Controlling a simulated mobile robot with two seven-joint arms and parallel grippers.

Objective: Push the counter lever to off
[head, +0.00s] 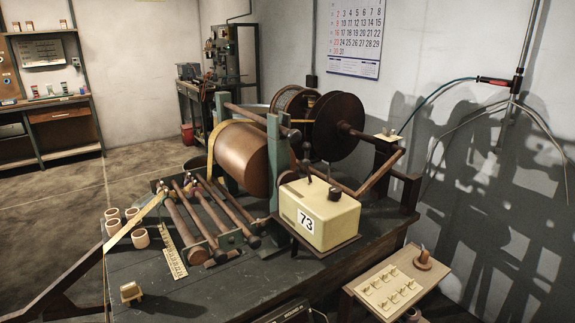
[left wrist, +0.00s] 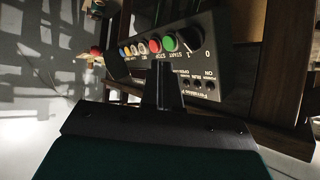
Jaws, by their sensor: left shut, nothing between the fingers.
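The counter is a cream box (head: 320,213) marked "73", standing at the near right part of the dark bench in the head view. A dark knob (head: 335,194) sits on its top, and a thin dark upright piece (head: 307,168) stands at its back edge. I cannot tell which is the lever, and no on or off marking is readable there. My left gripper (left wrist: 161,68) shows only in the left wrist view. It is shut and empty, in front of a black control panel (left wrist: 235,88); I cannot tell whether it touches. My right gripper is not in view.
The panel has a red button (left wrist: 155,45), a green button (left wrist: 168,43) and a dark rotary switch (left wrist: 195,38). A winding drum (head: 240,158) and large reel (head: 338,127) stand behind the counter. A small table (head: 400,285) with several pale pieces stands at right.

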